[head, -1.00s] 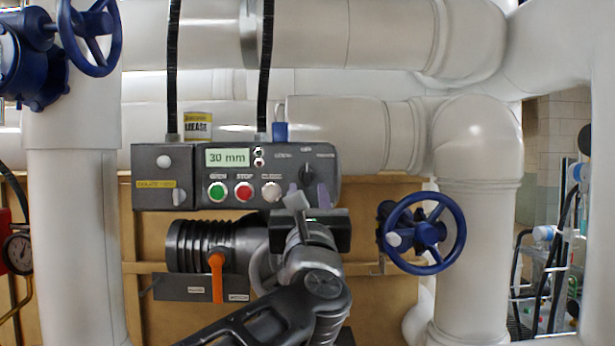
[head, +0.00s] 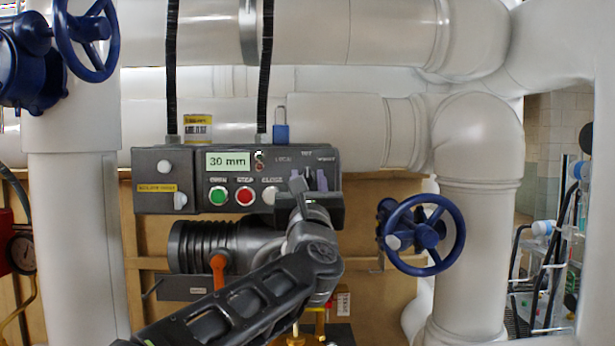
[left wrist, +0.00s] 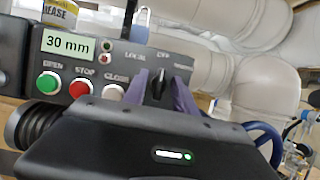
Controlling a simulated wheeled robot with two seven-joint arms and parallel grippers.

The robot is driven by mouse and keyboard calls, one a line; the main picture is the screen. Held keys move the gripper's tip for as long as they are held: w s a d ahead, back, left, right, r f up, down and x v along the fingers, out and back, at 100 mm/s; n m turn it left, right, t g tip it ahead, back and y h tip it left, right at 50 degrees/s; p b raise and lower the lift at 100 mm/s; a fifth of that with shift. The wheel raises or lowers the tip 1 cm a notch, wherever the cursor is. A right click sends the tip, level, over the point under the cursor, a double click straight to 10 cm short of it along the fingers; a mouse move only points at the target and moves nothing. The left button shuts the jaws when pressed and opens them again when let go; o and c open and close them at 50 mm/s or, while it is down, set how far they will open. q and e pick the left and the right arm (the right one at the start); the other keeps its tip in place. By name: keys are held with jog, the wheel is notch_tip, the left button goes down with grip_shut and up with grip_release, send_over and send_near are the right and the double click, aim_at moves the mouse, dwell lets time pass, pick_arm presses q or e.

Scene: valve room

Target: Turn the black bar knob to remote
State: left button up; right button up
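The black bar knob (left wrist: 159,86) sits on the right part of the grey control box (head: 219,168). In the left wrist view it stands about upright, pointing toward the OFF label, with LOCAL to its left. My right gripper is in neither view.
The box has green (head: 218,196), red (head: 244,197) and white (head: 270,195) buttons and a 30 mm display (head: 228,161). A blue padlock (head: 281,132) is above it. A blue handwheel (head: 424,235) is to the right; an orange lever (head: 218,270) is below.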

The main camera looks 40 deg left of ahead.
pick_arm(q)
jog(key=shift+c, duration=0.2)
grip_shut()
dwell(0.4)
